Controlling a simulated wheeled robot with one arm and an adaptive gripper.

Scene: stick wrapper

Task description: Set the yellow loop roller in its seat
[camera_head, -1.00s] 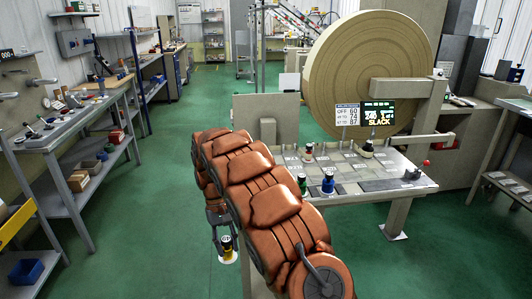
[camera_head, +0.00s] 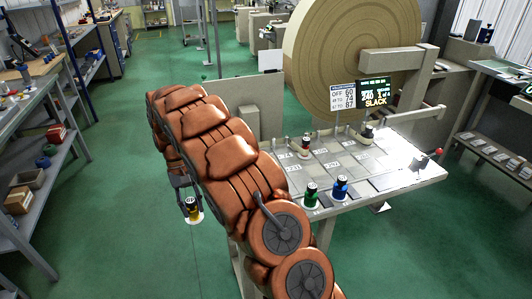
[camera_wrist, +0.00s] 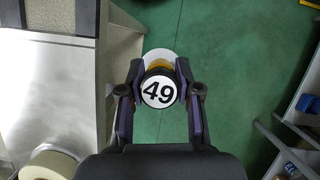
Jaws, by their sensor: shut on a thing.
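My gripper (camera_wrist: 160,92) is shut on the yellow roller (camera_wrist: 158,66), whose black top carries a white disc marked 49. In the head view the yellow roller (camera_head: 192,208) hangs upright from my gripper (camera_head: 188,196), over the floor left of the table, with a pale flange at its bottom. The table (camera_head: 384,183) has labelled seats in rows. A green roller (camera_head: 311,194), a blue roller (camera_head: 340,187), a red roller (camera_head: 304,146) and a black-topped roller (camera_head: 367,132) stand on it. Which seat belongs to the yellow roller I cannot tell.
A large tan roll (camera_head: 345,50) stands behind the table, with a display (camera_head: 374,92) reading SLACK. A grey upright panel (camera_head: 228,105) is at the table's left back. A red-knobbed lever (camera_head: 438,152) is at its right end. Shelves (camera_head: 48,160) stand at far left.

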